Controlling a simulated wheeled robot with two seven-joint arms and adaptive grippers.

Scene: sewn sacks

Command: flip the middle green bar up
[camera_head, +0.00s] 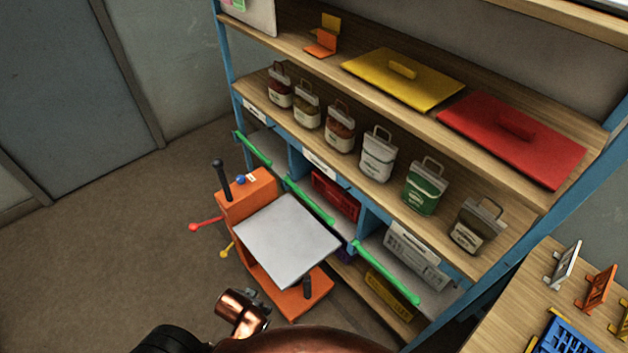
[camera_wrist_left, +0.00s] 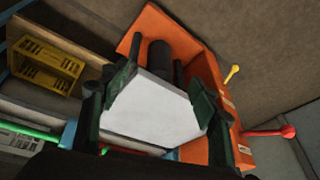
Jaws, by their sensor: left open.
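Three green bars run along the front of the blue-framed shelf, below the jars. The middle green bar (camera_head: 310,202) slopes down to the right in the head view, in front of the bay with a red crate. The left green bar (camera_head: 252,149) and right green bar (camera_head: 388,273) lie on either side of it. In the left wrist view, a green bar (camera_wrist_left: 30,131) shows at the left edge. My left gripper (camera_wrist_left: 160,92) is open, with its dark fingers framing a white plate (camera_wrist_left: 150,112) seen beyond; contact cannot be told. My right gripper is not in view.
An orange stand (camera_head: 253,199) carrying the white plate is in front of the middle bar, with a black post and red and yellow knobs. A wooden table (camera_head: 512,300) is at lower right. Floor at left is clear.

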